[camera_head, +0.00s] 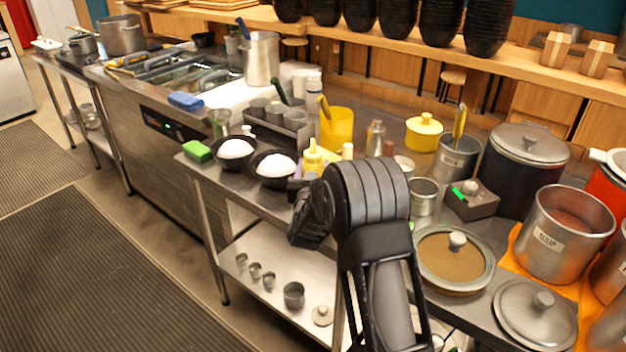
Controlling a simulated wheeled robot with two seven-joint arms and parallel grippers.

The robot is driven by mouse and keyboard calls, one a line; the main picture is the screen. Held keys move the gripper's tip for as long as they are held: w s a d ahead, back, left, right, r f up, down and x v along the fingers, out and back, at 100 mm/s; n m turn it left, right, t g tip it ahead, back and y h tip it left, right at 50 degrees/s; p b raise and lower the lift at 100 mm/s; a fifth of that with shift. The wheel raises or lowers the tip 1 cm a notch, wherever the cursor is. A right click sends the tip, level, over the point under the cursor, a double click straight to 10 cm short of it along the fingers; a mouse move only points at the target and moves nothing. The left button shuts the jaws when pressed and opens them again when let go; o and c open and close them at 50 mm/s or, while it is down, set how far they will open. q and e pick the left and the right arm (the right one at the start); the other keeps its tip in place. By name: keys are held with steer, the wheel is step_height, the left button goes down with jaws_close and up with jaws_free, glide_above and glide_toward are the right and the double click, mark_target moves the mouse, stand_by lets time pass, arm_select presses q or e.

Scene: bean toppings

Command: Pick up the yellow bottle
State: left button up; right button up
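The yellow bottle (313,160) stands upright on the steel counter, right of the two black bowls of white food, the nearer bowl (273,168) being beside it. Its lower part is hidden behind my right gripper and forearm. My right gripper (300,188) is at the counter's front edge, right in front of the bottle's lower part. The wrist hides most of its fingers, so I cannot tell whether they are open or touching the bottle. My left gripper is not in view.
A yellow container (337,128) and a metal cup rack (278,130) stand behind the bottle. A green sponge (197,151) lies to the left. A lidded pan (455,258) and metal pots crowd the right. A lower shelf (270,262) holds small cups.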

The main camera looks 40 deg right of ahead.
steer(key=shift+c, duration=0.9)
steer(key=shift+r, duration=0.2)
step_height(320, 180, up, 18)
steer(key=shift+f+p, duration=0.15)
steer(key=shift+p, duration=0.2)
steer(key=o, duration=0.4)
steer(key=shift+c, duration=1)
steer(key=shift+d, duration=0.1)
